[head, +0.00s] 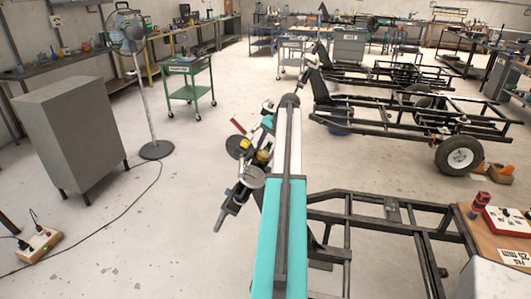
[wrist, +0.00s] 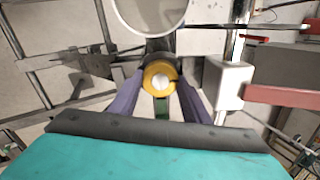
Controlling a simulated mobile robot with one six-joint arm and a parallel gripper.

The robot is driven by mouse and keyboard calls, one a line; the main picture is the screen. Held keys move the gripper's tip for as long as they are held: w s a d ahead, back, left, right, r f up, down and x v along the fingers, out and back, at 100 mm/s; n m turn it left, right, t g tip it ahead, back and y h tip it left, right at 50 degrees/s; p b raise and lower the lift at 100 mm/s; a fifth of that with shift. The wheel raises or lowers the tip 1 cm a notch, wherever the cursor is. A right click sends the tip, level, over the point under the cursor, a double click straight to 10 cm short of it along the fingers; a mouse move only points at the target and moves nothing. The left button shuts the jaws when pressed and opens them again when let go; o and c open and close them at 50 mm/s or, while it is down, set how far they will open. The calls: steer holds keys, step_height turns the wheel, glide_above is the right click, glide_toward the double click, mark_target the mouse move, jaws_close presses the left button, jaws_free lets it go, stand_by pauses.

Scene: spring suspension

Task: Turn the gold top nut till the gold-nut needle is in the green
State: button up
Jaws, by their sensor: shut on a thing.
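The gold top nut (wrist: 160,75) shows in the wrist view as a gold ring around a pale round centre. My gripper (wrist: 158,84) has its two dark fingers on either side of the nut and is shut on it. A yellow part, which looks like the nut (head: 263,156), shows beside my arm in the head view. A pale round disc with a rim (wrist: 150,12) stands just beyond the nut; it may be a gauge. I cannot make out any needle or green zone on it. My arm hides much of the suspension in the head view.
A white block (wrist: 232,85) and a red bar (wrist: 290,96) lie close to the right of my gripper in the wrist view. A black chassis frame (head: 385,210) runs to the right.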

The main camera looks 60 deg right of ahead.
steer(key=o, duration=1)
steer(key=shift+o, duration=0.2)
steer(key=shift+r, duration=0.15)
steer(key=p+v, duration=0.7)
steer(key=v, duration=0.6)
steer(key=shift+s+r, duration=0.2)
